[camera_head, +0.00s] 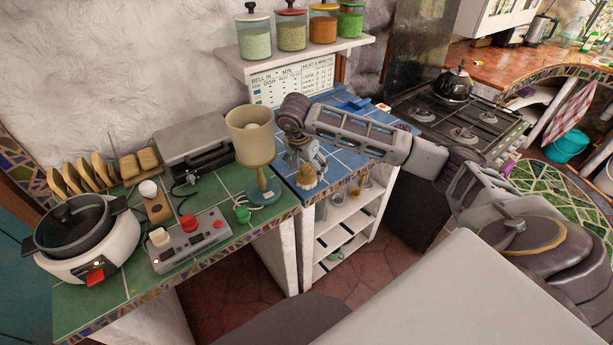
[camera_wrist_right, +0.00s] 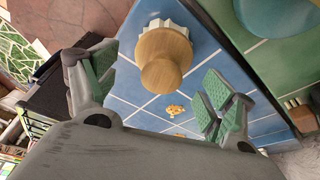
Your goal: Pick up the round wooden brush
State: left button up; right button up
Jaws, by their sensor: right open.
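The round wooden brush (camera_head: 307,178) stands on the blue tiled counter near its front left edge, wooden knob up and pale bristles down. In the right wrist view the brush (camera_wrist_right: 164,58) sits between and just beyond my right gripper's spread fingers. My right gripper (camera_head: 303,158) is open above the brush, pointing down, with its green-padded fingers apart. I cannot tell from the head view whether a finger touches the brush. My left gripper is in neither view.
A lamp with a beige shade (camera_head: 251,137) stands close left on the green counter (camera_head: 118,270). A control box (camera_head: 191,241) and a cooker (camera_head: 89,243) are further left. A white jar shelf (camera_head: 294,63) hangs behind. Free blue tile (camera_head: 345,157) lies right of the brush.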

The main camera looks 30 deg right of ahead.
aim_at(308, 172)
jog(key=shift+x, duration=0.85)
jog(key=shift+f, duration=0.5)
jog(key=shift+w+d+f+p, duration=0.15)
jog(key=shift+f+p, duration=0.15)
jog(key=shift+f, duration=0.2)
jog(key=c, duration=1.1)
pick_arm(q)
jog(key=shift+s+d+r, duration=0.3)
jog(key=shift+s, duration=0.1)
pick_arm(e)
jog(key=shift+c, duration=0.2)
jog(key=shift+r, duration=0.1)
